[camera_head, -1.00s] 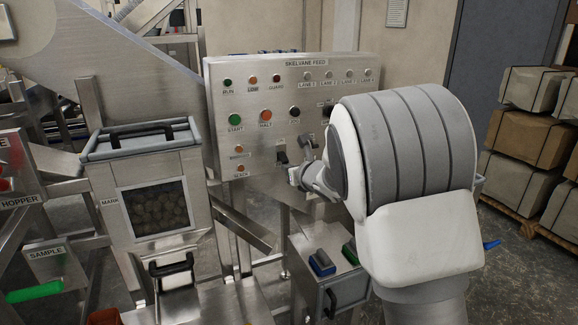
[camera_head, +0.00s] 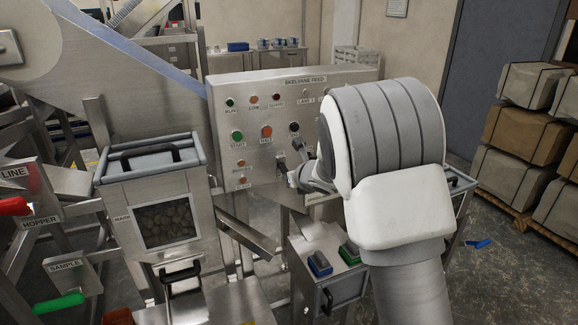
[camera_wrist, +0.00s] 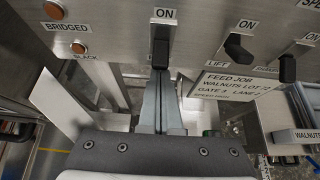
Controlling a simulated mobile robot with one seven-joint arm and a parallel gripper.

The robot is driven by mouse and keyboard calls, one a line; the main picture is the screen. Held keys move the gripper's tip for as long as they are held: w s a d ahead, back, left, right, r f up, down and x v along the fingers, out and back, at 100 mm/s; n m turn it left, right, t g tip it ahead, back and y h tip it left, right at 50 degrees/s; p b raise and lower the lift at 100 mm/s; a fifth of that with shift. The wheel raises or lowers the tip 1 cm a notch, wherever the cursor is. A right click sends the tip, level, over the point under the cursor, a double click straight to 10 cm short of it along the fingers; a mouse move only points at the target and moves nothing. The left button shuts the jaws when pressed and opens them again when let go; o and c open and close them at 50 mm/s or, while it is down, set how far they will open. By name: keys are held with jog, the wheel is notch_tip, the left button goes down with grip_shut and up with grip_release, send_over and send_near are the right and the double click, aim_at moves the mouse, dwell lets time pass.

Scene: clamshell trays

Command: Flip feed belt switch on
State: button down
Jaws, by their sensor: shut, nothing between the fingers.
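The steel control panel (camera_head: 340,91) is headed SKELVANE FEED. A black lever switch (camera_wrist: 160,50) with ON above it is at the top middle of the wrist view; it also shows low on the panel in the head view (camera_head: 281,163). Its lower label is hidden by my fingers, so I cannot read its name. My gripper (camera_wrist: 160,82) is shut and empty, with its tips just below the lever. I cannot tell whether they touch it, nor which way the lever is set. In the head view my arm hides the panel's right part.
BRIDGED (camera_wrist: 54,10) and SLACK (camera_wrist: 78,47) lamps are on the left. A hopper box (camera_head: 158,190) stands left of the panel.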

aim_at(285, 169)
jog(key=shift+r+g+h+p, duration=0.3)
jog(key=shift+r+g+p, duration=0.4)
jog(key=shift+p, duration=1.8)
jog(key=g+p, duration=0.1)
jog(key=p, duration=0.2)
jog(key=shift+r+p, duration=0.25)
jog(key=shift+p, duration=0.15)
jog(key=shift+r+p, duration=0.2)
jog(key=shift+p, duration=0.7)
jog(key=shift+r+p, duration=0.6)
jog(key=shift+r, duration=0.15)
jog(key=shift+w+r, duration=0.1)
